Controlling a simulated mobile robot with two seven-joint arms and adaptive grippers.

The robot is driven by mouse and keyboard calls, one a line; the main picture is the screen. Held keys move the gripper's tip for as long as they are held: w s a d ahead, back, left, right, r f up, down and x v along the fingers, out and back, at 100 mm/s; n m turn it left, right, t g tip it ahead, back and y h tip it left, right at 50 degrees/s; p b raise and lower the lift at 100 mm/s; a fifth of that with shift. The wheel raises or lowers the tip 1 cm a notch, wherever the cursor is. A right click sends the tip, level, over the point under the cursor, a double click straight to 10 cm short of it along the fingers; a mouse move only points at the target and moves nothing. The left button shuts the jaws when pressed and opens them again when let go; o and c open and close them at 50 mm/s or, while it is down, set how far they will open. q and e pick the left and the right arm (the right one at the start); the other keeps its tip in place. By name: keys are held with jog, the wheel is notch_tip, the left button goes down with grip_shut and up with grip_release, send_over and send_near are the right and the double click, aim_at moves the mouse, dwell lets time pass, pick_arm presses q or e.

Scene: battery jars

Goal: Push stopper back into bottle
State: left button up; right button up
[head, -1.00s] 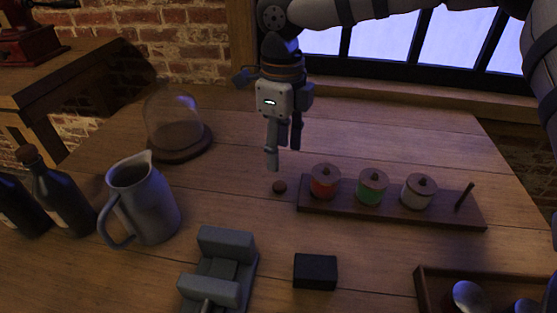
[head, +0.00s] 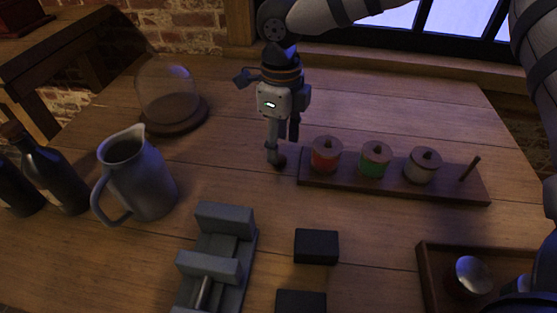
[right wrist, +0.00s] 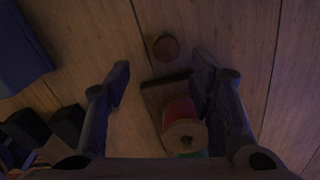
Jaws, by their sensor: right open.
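A small round brown stopper (right wrist: 166,47) lies on the table near the left end of the spool rack. In the head view it is mostly hidden behind my right gripper's fingertips. My right gripper (head: 278,157) points down there, low over the table. In the right wrist view its open fingers (right wrist: 162,76) stand apart with the stopper ahead, between their lines and not held. A dark bottle (head: 54,181) with a brown top stands at the far left. A second dark bottle (head: 14,190) is cut off by the left edge. My left gripper is not in view.
The spool rack (head: 470,191) with red, green and pale spools is close right of my right gripper. A grey jug (head: 140,181), a glass dome (head: 167,94), a grey metal device (head: 219,260), black blocks (head: 316,246) and a wooden tray (head: 430,277) stand around. The back of the table is clear.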

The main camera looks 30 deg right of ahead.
aim_at(281, 158)
jog(key=f, duration=0.5)
jog(key=shift+w+d+f, duration=0.1)
jog(key=shift+w+d, duration=0.15)
jog(key=shift+w, duration=0.1)
jog(key=shift+c, duration=0.3)
jog(key=c, duration=0.7)
